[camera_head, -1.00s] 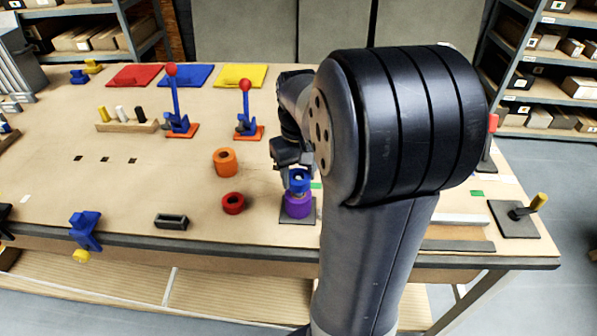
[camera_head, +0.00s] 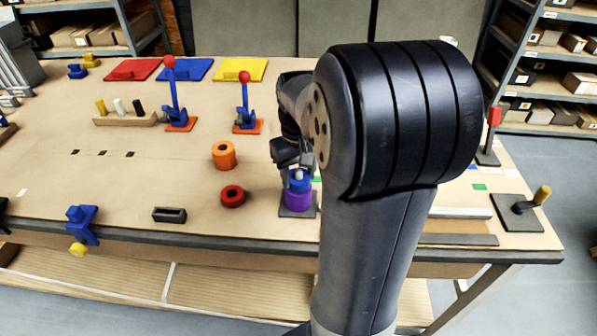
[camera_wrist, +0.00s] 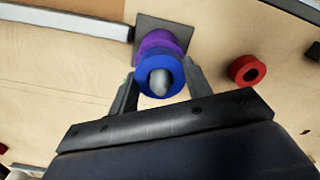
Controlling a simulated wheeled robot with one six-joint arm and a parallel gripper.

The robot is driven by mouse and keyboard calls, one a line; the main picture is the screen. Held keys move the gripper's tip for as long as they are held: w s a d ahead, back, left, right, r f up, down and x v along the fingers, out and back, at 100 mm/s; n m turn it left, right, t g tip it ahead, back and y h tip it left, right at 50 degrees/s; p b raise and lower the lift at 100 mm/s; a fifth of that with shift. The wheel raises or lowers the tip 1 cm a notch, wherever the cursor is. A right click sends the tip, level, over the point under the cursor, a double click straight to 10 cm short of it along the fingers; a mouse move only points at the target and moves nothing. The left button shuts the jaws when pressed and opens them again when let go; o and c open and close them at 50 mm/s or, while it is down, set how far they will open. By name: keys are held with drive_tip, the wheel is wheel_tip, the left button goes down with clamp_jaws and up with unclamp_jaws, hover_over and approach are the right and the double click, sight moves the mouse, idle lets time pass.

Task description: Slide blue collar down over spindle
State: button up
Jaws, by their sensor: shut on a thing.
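The blue collar (camera_head: 299,184) is around the spindle, directly above a purple collar (camera_head: 298,201) on a dark square base (camera_head: 285,211). In the wrist view the blue collar (camera_wrist: 148,82) sits between my gripper's fingers, with the grey spindle tip (camera_wrist: 159,82) showing through its hole. The purple collar (camera_wrist: 158,44) is just beyond it there. My gripper (camera_wrist: 159,90) is shut on the blue collar. In the head view my arm hides part of the gripper. I cannot tell whether the blue collar rests fully on the purple one.
A red ring (camera_head: 232,196) and an orange collar (camera_head: 224,155) stand left of the spindle. A dark slotted block (camera_head: 170,215) is farther left. Two blue levers with red knobs (camera_head: 244,77) stand behind. The table is clear between these.

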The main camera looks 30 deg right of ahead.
drive_tip(key=shift+f, duration=0.35)
drive_tip(key=o, duration=1.3)
drive_tip(key=shift+r, duration=0.15)
wheel_tip(320, 180, up, 11)
drive_tip(key=shift+f, duration=0.15)
wheel_tip(320, 180, down, 11)
drive_tip(key=shift+r, duration=0.6)
